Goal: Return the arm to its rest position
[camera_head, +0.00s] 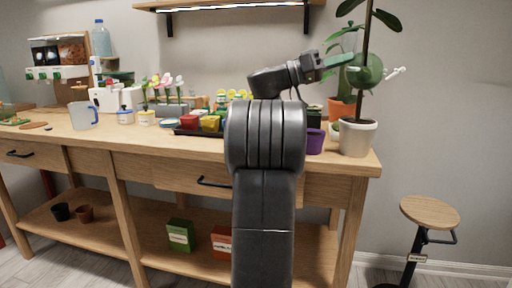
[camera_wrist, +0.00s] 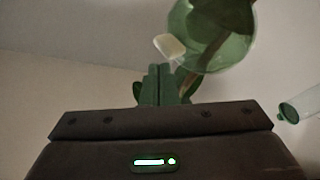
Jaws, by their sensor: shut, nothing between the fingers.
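My black arm rises in the middle of the head view and bends right above the workbench (camera_head: 345,164). My gripper (camera_head: 346,58) is raised at the height of the tall plant's stem (camera_head: 364,30). In the wrist view its two greenish fingers (camera_wrist: 160,85) are together, with nothing between them. A translucent green globe (camera_head: 368,70) sits by the stem, just past the fingertips in the head view. It also shows in the wrist view (camera_wrist: 215,45), above and right of the fingers. I cannot tell whether the fingers touch it.
The tall plant stands in a white pot (camera_head: 357,138), with a purple pot (camera_head: 315,141) beside it. A black tray (camera_head: 185,131) with small coloured pots lies left of my arm. A shelf (camera_head: 230,5) hangs above. A stool (camera_head: 430,212) stands right; the floor between is clear.

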